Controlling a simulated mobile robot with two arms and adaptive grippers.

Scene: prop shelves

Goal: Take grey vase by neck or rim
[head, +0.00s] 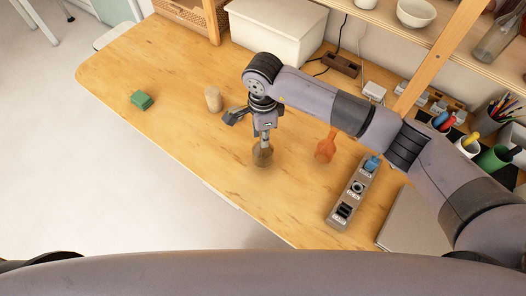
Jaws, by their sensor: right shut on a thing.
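The grey vase (263,156) looks small and brownish grey. It stands on the wooden table in the middle of the head view, below my right gripper (264,136). My right gripper points down from above and is shut on the top of the vase, at its neck or rim. The fingers hide that upper part. I cannot tell whether the vase's base touches the table. My left gripper is not in view.
An orange vase (325,148) stands right of the grey one, near a grey organizer strip (343,209). A beige cylinder (213,98) and green block (141,99) stand left. A white box (276,30) is behind. The table's left front is clear.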

